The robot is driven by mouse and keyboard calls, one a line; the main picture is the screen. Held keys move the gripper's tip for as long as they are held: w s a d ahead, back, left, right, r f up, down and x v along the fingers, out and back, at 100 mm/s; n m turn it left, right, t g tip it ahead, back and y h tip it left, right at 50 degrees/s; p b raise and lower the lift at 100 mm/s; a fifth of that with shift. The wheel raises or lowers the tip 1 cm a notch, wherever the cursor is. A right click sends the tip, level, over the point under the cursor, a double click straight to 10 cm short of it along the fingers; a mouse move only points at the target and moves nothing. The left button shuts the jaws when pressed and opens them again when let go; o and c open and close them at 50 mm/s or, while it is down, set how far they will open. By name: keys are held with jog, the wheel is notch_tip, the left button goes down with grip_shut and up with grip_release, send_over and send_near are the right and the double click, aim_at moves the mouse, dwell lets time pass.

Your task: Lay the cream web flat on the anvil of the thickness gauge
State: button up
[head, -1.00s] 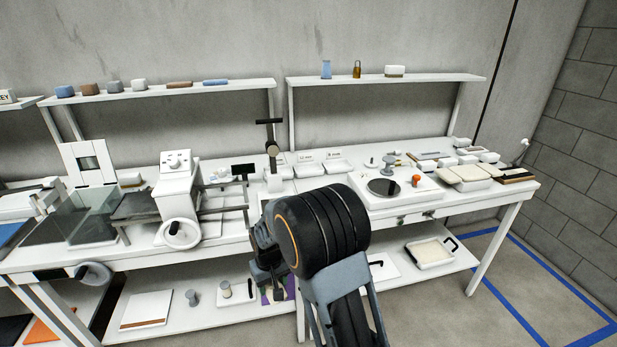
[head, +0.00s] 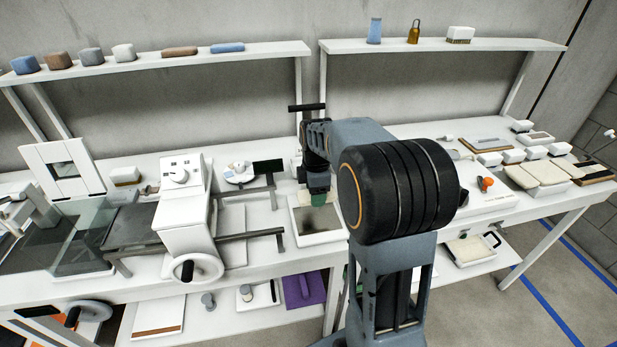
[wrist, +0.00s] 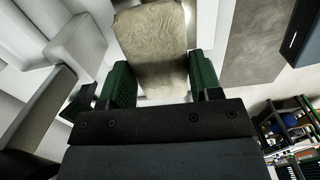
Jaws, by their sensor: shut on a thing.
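My gripper (head: 318,196) is low over the bench in the head view, with its green fingertips showing below the dark wrist. In the wrist view my gripper (wrist: 163,72) has its green fingers on both sides of the cream web (wrist: 152,38), a creased, cream-coloured piece, and is shut on it.
A white tray with a grey inside (head: 318,240) lies just in front of my gripper. The white machine with a handwheel (head: 188,268) and its dark rails stand to the left. Cream pads (head: 540,172) lie at the right. A shelf (head: 450,45) runs above.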

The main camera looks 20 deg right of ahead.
aim_at(316, 218)
jog(key=shift+w+d+r, duration=0.1)
jog(key=shift+d+r, duration=0.05)
dwell(0.4)
jog(key=shift+f+b, duration=2.75)
jog(key=shift+f, duration=1.4)
jog(key=shift+f, duration=0.4)
jog(key=o, duration=1)
jog(key=shift+r, duration=0.15)
notch_tip(316, 218, up, 7)
jog(key=shift+r, duration=0.15)
